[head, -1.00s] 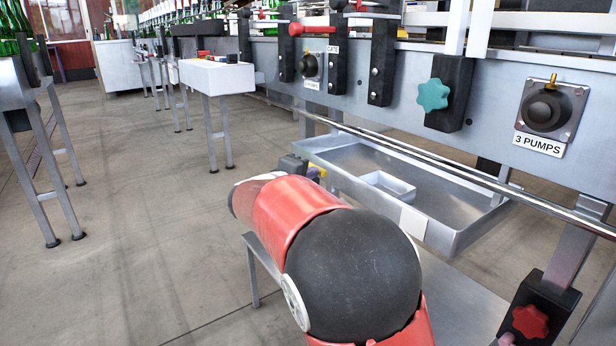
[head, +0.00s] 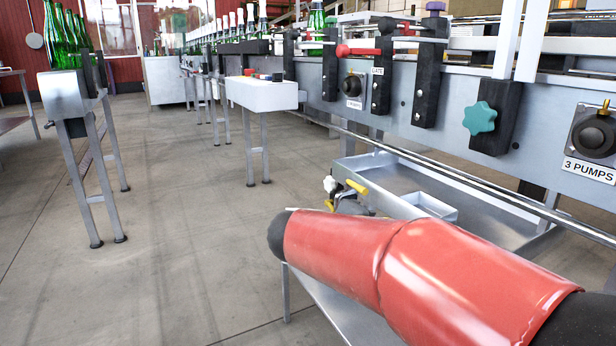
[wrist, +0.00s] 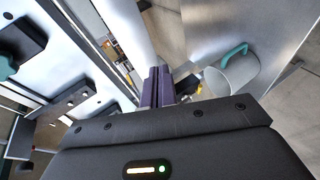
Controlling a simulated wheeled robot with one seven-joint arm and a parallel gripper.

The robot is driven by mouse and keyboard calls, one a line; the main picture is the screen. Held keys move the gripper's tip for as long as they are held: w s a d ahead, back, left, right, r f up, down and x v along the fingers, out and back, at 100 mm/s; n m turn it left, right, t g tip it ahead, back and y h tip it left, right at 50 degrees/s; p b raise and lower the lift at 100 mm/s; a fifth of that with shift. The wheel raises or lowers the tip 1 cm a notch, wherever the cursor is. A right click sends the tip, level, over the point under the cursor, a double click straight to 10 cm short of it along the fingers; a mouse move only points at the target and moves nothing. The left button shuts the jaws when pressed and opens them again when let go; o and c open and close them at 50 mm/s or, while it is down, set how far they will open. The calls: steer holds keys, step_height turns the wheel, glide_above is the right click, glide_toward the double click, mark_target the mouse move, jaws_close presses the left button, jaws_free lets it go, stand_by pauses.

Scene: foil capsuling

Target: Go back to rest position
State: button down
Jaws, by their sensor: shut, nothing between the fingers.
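My gripper (wrist: 158,86) shows in the wrist view as two dark purple fingers close together, with nothing seen between them. It points past a bright white surface and a grey metal sheet. In the head view my red arm crosses the lower right, in front of the machine, and the gripper cannot be made out there.
The machine front (head: 440,135) runs along the right with knobs, levers and a metal tray (head: 380,175) below. A white container with a teal handle (wrist: 235,75) is near the fingers. A bottle stand (head: 62,95) is at left; the floor between is free.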

steer(key=s+d+f+m+g+y, duration=0.2)
steer(key=s+d+f, duration=0.1)
steer(key=s, duration=0.4)
steer(key=s+d+f+m+g+y, duration=0.2)
steer(key=s+d+f+y, duration=0.1)
steer(key=s, duration=0.5)
steer(key=s+a+f+m+y, duration=0.1)
steer(key=s+a+f+y, duration=0.1)
steer(key=s, duration=0.3)
steer(key=s+a+f+m+y, duration=0.1)
steer(key=s+a+f+y, duration=0.15)
steer(key=s, duration=0.25)
step_height(320, 180, up, 14)
steer(key=p, duration=1.2)
steer(key=shift+w+d+f+t+p, duration=0.2)
steer(key=shift+w+t+p, duration=0.1)
